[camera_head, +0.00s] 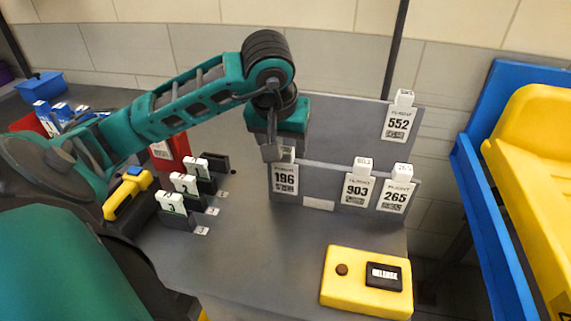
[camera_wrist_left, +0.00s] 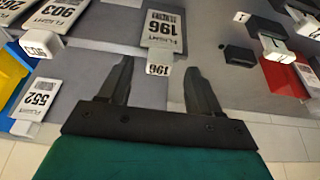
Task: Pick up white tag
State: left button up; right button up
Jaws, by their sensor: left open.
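Several white tags printed with black numbers hang on grey upright panels. Tag 196 (camera_head: 285,180) is at the left of the front panel, tag 903 (camera_head: 358,188) and tag 265 (camera_head: 396,195) at its right, and tag 552 (camera_head: 401,122) on the back panel. My left gripper (camera_head: 272,152) is above tag 196, partly hiding its top. In the left wrist view, my open left gripper (camera_wrist_left: 160,66) has its fingers either side of the white top block of tag 196 (camera_wrist_left: 161,32), with gaps on both sides. My right gripper is not in view.
White numbered blocks (camera_head: 184,183) sit in dark holders on the grey table (camera_head: 255,245). A yellow box with a black label (camera_head: 340,293) is at the front right. A blue and yellow structure (camera_head: 490,210) is at right.

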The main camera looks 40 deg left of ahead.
aim_at(286, 170)
pick_arm(q)
jog(key=shift+x, duration=1.25)
grip_shut()
